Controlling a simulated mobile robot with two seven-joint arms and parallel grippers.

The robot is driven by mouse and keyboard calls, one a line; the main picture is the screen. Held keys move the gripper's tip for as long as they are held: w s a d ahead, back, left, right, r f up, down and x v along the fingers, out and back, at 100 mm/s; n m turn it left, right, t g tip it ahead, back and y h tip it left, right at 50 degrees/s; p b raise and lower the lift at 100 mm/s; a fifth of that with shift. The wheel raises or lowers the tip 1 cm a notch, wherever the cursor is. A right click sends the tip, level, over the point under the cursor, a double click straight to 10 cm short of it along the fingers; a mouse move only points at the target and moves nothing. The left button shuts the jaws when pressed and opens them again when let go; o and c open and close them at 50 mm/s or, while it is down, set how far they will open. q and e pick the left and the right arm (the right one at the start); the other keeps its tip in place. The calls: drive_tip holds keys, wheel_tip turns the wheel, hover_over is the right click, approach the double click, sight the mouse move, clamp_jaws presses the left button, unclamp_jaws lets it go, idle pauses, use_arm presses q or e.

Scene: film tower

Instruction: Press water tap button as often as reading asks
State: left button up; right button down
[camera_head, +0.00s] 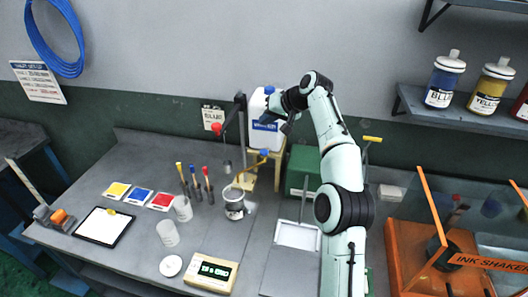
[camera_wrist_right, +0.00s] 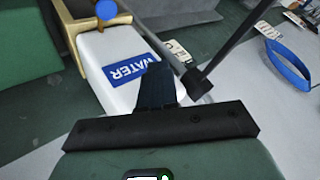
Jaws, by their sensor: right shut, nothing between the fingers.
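The white water container (camera_head: 266,132) with a blue WATER label stands on a wooden stand (camera_head: 279,172) at the back wall. A round blue button (camera_head: 264,152) sits low at its front; it also shows at the top of the wrist view (camera_wrist_right: 106,9). My right gripper (camera_head: 274,116) is shut and empty, in front of the container's upper part, above the button and apart from it. In the wrist view its fingers (camera_wrist_right: 155,86) overlap the label. A scale (camera_head: 211,272) shows green characters too small to read surely. My left gripper is out of view.
A dark post with a red-tipped arm (camera_head: 217,128) stands left of the container. An orange ink shaker (camera_head: 410,262) is at right.

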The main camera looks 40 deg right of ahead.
sight(267, 152)
drive_tip(key=shift+f, duration=0.15)
wheel_tip(267, 152, down, 4)
drive_tip(key=shift+r, duration=0.2)
wheel_tip(267, 152, down, 3)
drive_tip(key=shift+w+f+b, duration=0.1)
drive_tip(key=shift+b, duration=0.55)
drive_tip(key=shift+f+b, duration=0.35)
drive_tip(key=shift+f, duration=0.55)
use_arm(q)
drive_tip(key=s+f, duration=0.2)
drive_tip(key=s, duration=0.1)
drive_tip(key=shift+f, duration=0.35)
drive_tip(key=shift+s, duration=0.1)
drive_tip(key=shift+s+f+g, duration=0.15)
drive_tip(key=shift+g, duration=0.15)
use_arm(e)
drive_tip(key=shift+f, duration=0.4)
